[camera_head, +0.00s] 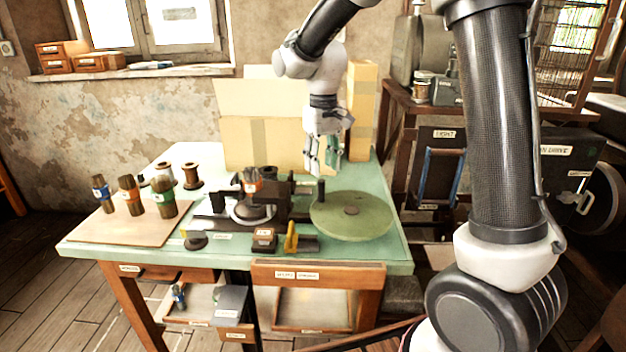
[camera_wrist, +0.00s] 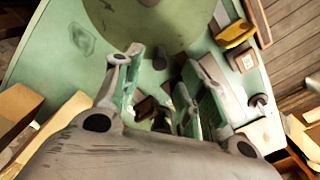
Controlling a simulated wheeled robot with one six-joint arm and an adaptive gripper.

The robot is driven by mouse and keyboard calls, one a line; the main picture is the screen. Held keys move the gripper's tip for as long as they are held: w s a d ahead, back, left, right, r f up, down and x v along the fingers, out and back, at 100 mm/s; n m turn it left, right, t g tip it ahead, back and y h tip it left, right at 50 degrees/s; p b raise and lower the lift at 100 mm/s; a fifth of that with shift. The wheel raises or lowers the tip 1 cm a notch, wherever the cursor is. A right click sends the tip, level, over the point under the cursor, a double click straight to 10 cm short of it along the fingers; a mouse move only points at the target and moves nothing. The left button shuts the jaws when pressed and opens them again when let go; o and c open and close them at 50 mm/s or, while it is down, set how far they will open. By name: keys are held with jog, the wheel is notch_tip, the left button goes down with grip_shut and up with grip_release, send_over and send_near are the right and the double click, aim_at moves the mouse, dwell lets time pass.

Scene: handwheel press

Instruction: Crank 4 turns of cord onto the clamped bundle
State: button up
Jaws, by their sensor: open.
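The green round handwheel (camera_head: 365,222) lies flat at the right of the green bench, with a dark upright crank knob (camera_head: 321,190) at its far-left edge. My gripper (camera_head: 322,168) points down, open and empty, just above the knob. In the wrist view, the knob (camera_wrist: 160,58) shows near the line between the open fingertips (camera_wrist: 165,62), beside the wheel (camera_wrist: 115,22). I cannot tell the exact height gap. The clamped bundle (camera_head: 252,176), brown rods with an orange-red band, stands in the dark press (camera_head: 276,208) left of the wheel.
Three banded bundles (camera_head: 129,196) stand on a tan board (camera_head: 110,228) at left, with spools (camera_head: 190,176) behind. A yellow piece (camera_head: 291,238) and small dark box (camera_head: 264,239) sit at the front. Cardboard panels (camera_head: 255,145) stand close behind my gripper.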

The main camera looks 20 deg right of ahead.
aim_at(321, 180)
jog(key=shift+w+f, duration=0.15)
jog(key=shift+f, duration=0.2)
notch_tip(321, 180, down, 7)
jog(key=shift+r, duration=0.1)
grip_shut()
